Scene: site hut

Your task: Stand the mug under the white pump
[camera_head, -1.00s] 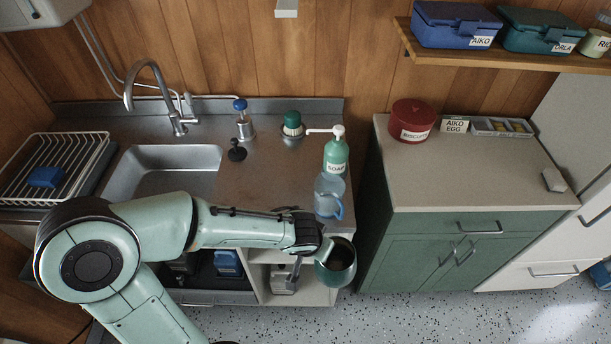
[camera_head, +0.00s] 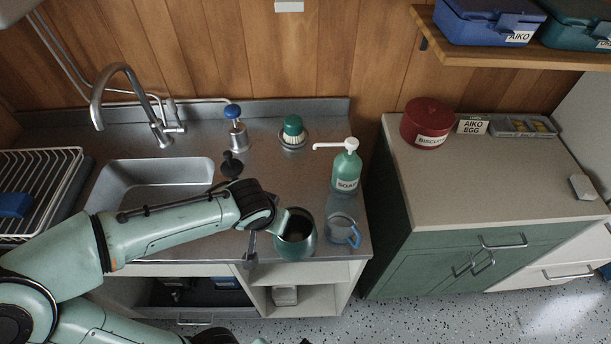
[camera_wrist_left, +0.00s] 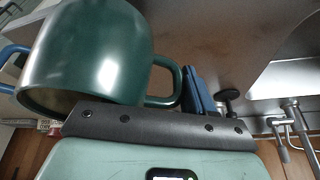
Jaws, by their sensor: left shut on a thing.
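The dark green mug (camera_head: 296,240) is at the counter's front edge, mouth up. My left gripper (camera_head: 279,219) is shut on its handle from the left. In the left wrist view the mug (camera_wrist_left: 90,50) fills the upper left, with its handle (camera_wrist_left: 165,84) beside the jaws. The white pump (camera_head: 347,145) tops a green soap bottle (camera_head: 346,175) behind and right of the mug. Its spout points left over bare counter. I cannot tell if the mug's base touches the counter.
A clear jug with a blue handle (camera_head: 342,229) stands in front of the soap bottle, close to the mug's right. A green-topped brush (camera_head: 293,130), a blue-topped dispenser (camera_head: 235,125) and a black plug (camera_head: 231,163) stand behind. The sink (camera_head: 150,185) is left.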

